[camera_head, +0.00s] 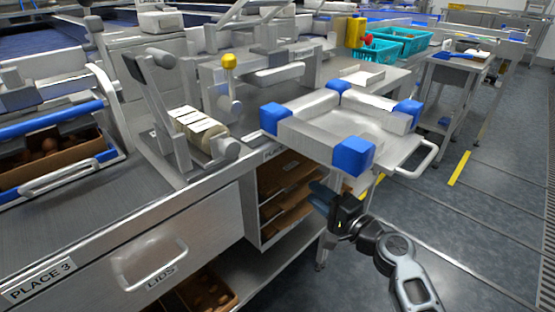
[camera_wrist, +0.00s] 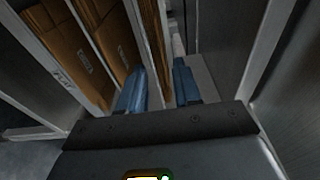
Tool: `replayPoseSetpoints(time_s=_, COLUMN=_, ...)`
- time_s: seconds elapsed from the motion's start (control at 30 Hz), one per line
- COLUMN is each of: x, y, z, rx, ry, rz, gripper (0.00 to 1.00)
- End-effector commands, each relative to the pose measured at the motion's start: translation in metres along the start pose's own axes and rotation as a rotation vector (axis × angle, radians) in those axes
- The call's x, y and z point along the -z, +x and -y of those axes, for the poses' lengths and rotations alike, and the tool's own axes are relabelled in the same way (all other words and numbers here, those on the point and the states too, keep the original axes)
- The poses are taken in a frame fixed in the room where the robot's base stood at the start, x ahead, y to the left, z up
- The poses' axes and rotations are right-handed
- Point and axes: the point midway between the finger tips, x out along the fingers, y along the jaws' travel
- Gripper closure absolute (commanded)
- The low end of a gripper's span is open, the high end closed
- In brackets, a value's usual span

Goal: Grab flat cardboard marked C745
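Flat brown cardboard lies in a metal shelf rack under the bench, in several compartments; it shows in the head view (camera_head: 285,205) and the wrist view (camera_wrist: 70,50). Two sheets in the wrist view carry small printed marks, too small to read, so I cannot tell which is C745. My gripper (camera_head: 322,194) is just right of the rack's opening. In the wrist view my gripper (camera_wrist: 160,75) has its two blue fingers apart. The edge of another cardboard stack (camera_wrist: 155,30) lies just beyond the fingertips, toward the left finger. Contact cannot be told.
Metal dividers (camera_wrist: 92,48) separate the compartments close to my fingers. Above the rack is the bench with a blue-cornered metal frame (camera_head: 350,155) overhanging my gripper. A drawer marked LIDS (camera_head: 150,260) is at left. The floor at right (camera_head: 490,220) is clear.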

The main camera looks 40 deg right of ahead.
Motion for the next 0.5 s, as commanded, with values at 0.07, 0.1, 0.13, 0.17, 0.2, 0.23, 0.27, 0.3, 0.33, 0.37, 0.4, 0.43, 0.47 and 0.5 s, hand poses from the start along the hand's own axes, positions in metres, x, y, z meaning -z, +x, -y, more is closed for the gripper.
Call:
replayPoseSetpoints(time_s=0.07, x=0.001, y=0.008, z=0.001, rx=0.001, ry=-0.001, rz=0.000, gripper=0.67)
replayPoseSetpoints(time_s=0.1, x=0.001, y=0.012, z=0.002, rx=0.001, ry=-0.001, rz=0.000, gripper=0.67)
replayPoseSetpoints(time_s=0.13, x=0.002, y=0.016, z=0.002, rx=0.001, ry=-0.002, rz=0.000, gripper=0.67)
replayPoseSetpoints(time_s=0.17, x=0.002, y=0.020, z=0.003, rx=0.001, ry=-0.002, rz=0.000, gripper=0.67)
replayPoseSetpoints(time_s=0.2, x=0.003, y=0.027, z=0.004, rx=0.001, ry=-0.003, rz=0.000, gripper=0.67)
replayPoseSetpoints(time_s=0.23, x=0.003, y=0.031, z=0.004, rx=0.001, ry=-0.002, rz=0.000, gripper=0.67)
replayPoseSetpoints(time_s=0.27, x=0.003, y=0.036, z=0.004, rx=0.001, ry=-0.002, rz=0.001, gripper=0.67)
replayPoseSetpoints(time_s=0.3, x=0.003, y=0.041, z=0.004, rx=0.001, ry=-0.001, rz=0.001, gripper=0.67)
replayPoseSetpoints(time_s=0.33, x=0.003, y=0.044, z=0.003, rx=0.000, ry=-0.001, rz=0.000, gripper=0.67)
replayPoseSetpoints(time_s=0.37, x=0.003, y=0.047, z=0.003, rx=0.000, ry=-0.001, rz=-0.001, gripper=0.67)
replayPoseSetpoints(time_s=0.4, x=0.003, y=0.050, z=0.003, rx=0.000, ry=-0.002, rz=-0.001, gripper=0.67)
replayPoseSetpoints(time_s=0.43, x=0.003, y=0.052, z=0.003, rx=0.000, ry=-0.002, rz=-0.001, gripper=0.67)
replayPoseSetpoints(time_s=0.47, x=0.003, y=0.053, z=0.003, rx=-0.001, ry=-0.002, rz=-0.001, gripper=0.67)
replayPoseSetpoints(time_s=0.5, x=0.003, y=0.054, z=0.002, rx=-0.001, ry=-0.002, rz=-0.001, gripper=0.67)
